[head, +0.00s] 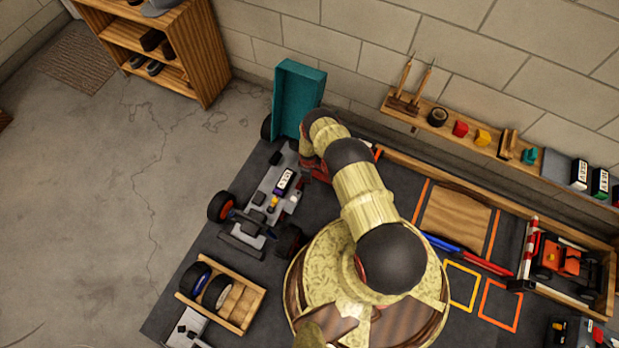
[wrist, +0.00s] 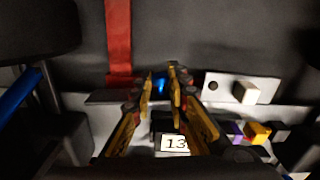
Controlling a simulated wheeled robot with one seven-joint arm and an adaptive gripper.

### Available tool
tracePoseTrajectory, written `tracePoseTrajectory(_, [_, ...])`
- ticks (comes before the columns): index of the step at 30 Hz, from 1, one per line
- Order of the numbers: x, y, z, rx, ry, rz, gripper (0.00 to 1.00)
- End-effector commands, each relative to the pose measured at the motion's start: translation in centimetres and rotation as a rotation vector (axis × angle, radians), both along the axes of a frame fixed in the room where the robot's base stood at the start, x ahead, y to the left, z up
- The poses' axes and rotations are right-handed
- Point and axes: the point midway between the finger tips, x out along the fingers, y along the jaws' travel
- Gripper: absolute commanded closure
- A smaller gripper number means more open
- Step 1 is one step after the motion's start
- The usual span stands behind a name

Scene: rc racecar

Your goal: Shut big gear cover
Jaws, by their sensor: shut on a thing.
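The racecar (head: 265,200) has a grey chassis and stands on the dark mat. A teal open-sided panel (head: 299,98) stands upright at its far end; I cannot tell whether this is the big gear cover. My arm bends over the car's far end, and its wrist hides that area in the head view. In the wrist view my gripper (wrist: 160,82) has its yellow fingers closed around a small blue part (wrist: 160,88) by the pale chassis edge (wrist: 110,97). The blue part is blurred and mostly hidden by the fingers.
A wooden tray with wheels (head: 240,303) lies near the car. A wall shelf (head: 455,125) holds small coloured parts. An orange toy vehicle (head: 562,258) stands in a wooden bay at right. Open concrete floor (head: 110,200) lies to the left.

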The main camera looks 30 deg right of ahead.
Motion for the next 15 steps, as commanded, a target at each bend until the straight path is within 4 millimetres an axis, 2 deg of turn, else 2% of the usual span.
tracePoseTrajectory(9, [-0.26, 0.07, -0.08, 0.001, 0.005, 0.000, 1.00])
tracePoseTrajectory(10, [-0.28, 0.07, -0.09, 0.001, 0.005, 0.000, 0.82])
tracePoseTrajectory(15, [-0.21, 0.06, -0.07, 0.001, 0.004, 0.000, 0.73])
